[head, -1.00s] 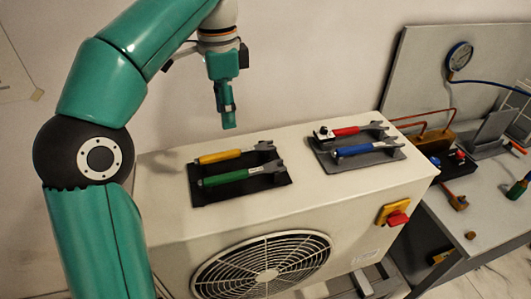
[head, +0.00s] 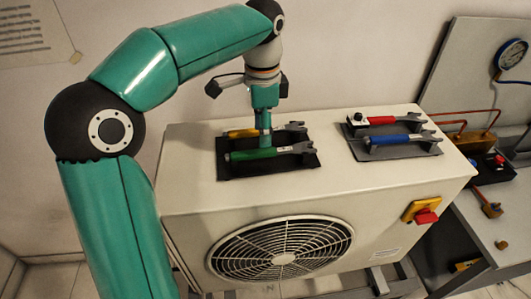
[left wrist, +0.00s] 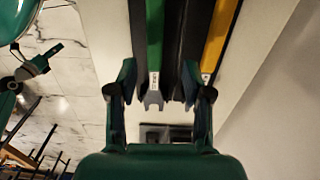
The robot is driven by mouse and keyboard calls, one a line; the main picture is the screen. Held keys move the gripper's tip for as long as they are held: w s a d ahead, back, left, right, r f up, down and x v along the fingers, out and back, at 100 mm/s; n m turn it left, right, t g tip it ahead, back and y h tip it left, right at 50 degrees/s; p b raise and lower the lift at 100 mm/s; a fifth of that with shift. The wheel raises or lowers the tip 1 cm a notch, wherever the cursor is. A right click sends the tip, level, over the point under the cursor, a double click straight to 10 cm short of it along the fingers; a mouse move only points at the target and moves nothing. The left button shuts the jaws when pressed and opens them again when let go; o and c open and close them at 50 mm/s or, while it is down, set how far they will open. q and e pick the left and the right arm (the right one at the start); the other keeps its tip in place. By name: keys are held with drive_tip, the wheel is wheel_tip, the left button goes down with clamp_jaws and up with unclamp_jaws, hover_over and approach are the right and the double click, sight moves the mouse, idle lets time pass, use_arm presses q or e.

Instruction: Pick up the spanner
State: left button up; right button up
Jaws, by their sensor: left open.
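A spanner with a green handle (head: 245,155) lies at the front of the left dark mat (head: 229,172), its grey forked end to the right. A spanner with a yellow handle (head: 239,132) lies behind it. My left gripper (head: 265,146) points down over these two, partly hiding the yellow one. In the left wrist view its fingers are open and apart, with the green spanner (left wrist: 154,45) showing between them and the yellow one (left wrist: 219,40) toward the right finger. I cannot tell whether either finger touches. My right gripper is out of view.
Red (head: 378,120) and blue (head: 397,140) spanners lie on a second dark mat (head: 372,153) to the right. All rest on a beige fan unit (head: 190,195) with a red switch (head: 426,216). A bench with a gauge (head: 512,53) and copper pipes stands at right.

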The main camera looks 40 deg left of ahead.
sight(264, 150)
use_arm(q)
drive_tip(key=f, duration=0.4)
drive_tip(key=shift+s+d, duration=0.25)
drive_tip(key=shift+s, duration=0.1)
drive_tip(key=shift+w+f, duration=0.15)
drive_tip(key=shift+f, duration=0.25)
clamp_jaws()
